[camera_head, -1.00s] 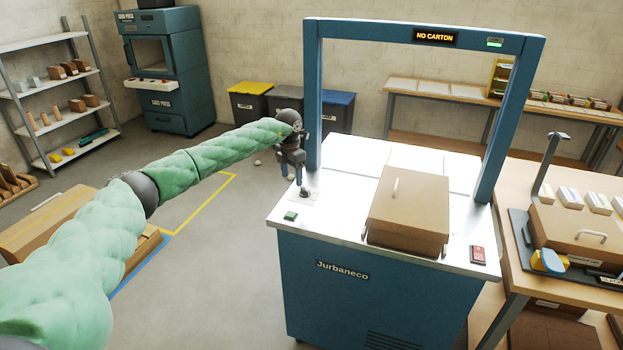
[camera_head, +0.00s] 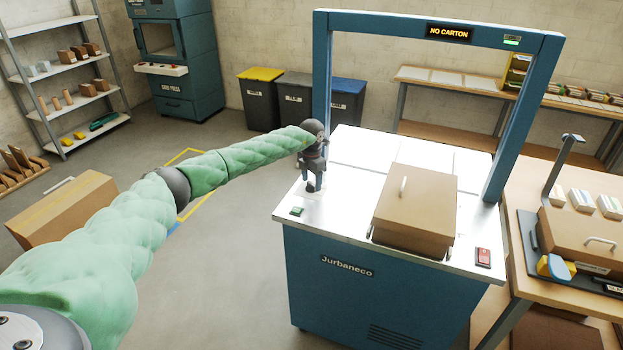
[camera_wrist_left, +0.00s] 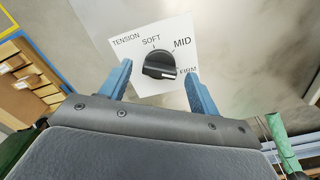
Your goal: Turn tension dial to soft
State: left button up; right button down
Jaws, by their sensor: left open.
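The tension dial (camera_wrist_left: 159,64) is a black knob on a white plate (camera_wrist_left: 125,55) marked TENSION, SOFT, MID and FIRM. A pale mark on the knob points towards FIRM. My left gripper (camera_wrist_left: 158,69) is open, with one blue finger on each side of the dial in the left wrist view. I cannot tell whether the fingers touch the knob or how far they reach down. My right gripper is not in view.
A brown carton (camera_head: 415,205) with a handle sits on the machine top, right of the gripper. A blue arch (camera_head: 322,70) rises behind my gripper. A green button (camera_head: 297,211) is just in front of it, and a red switch (camera_head: 483,257) is at the right.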

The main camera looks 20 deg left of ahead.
pick_arm(q)
jog(key=shift+f, duration=0.4)
jog(key=c, duration=1)
